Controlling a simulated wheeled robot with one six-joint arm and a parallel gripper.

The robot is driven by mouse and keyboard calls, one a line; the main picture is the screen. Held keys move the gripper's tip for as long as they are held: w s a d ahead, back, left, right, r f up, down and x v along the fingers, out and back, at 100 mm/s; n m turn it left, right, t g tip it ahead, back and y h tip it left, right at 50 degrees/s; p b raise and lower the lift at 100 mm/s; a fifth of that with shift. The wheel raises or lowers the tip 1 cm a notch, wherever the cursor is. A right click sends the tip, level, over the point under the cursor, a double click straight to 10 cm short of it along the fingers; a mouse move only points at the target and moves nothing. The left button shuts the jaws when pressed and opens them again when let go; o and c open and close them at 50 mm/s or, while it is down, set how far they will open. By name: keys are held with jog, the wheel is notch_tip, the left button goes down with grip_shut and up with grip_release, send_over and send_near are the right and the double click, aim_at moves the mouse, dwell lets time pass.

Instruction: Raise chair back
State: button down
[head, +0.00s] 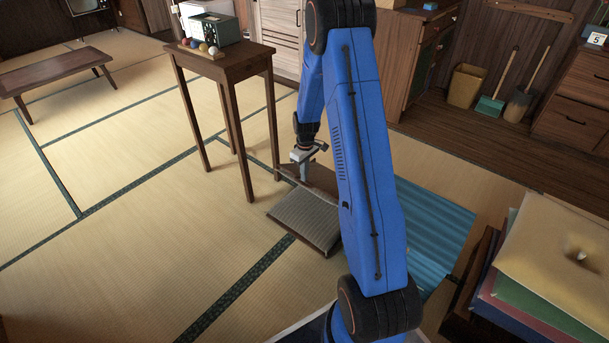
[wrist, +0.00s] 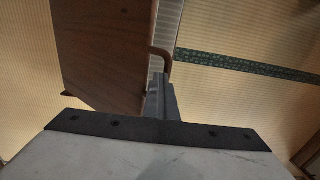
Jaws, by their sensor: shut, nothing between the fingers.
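A low floor chair lies on the tatami in the middle of the head view. Its grey ribbed seat (head: 303,220) is towards me, and its brown wooden back (head: 322,180) is behind the seat, partly hidden by my arm. I cannot tell the exact angle of the back. In the wrist view the back (wrist: 103,50) is a broad wooden panel left of my fingers, with a curved brown piece (wrist: 162,54) at its right edge. My gripper (head: 305,174) is shut and empty, pointing down beside the back. In the wrist view its fingers (wrist: 160,88) appear close to the curved piece; contact is unclear.
A tall wooden side table (head: 222,62) with balls and a box on it stands left of the chair. A blue mat (head: 435,225) lies to the right, near stacked cushions (head: 550,245). A low table (head: 55,70) is far left. Tatami at front left is clear.

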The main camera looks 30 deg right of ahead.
jog(key=c, duration=2.5)
grip_release()
jog(key=o, duration=0.7)
notch_tip(320, 180, up, 17)
jog(key=shift+d+r, duration=0.2)
jog(key=shift+w, duration=0.1)
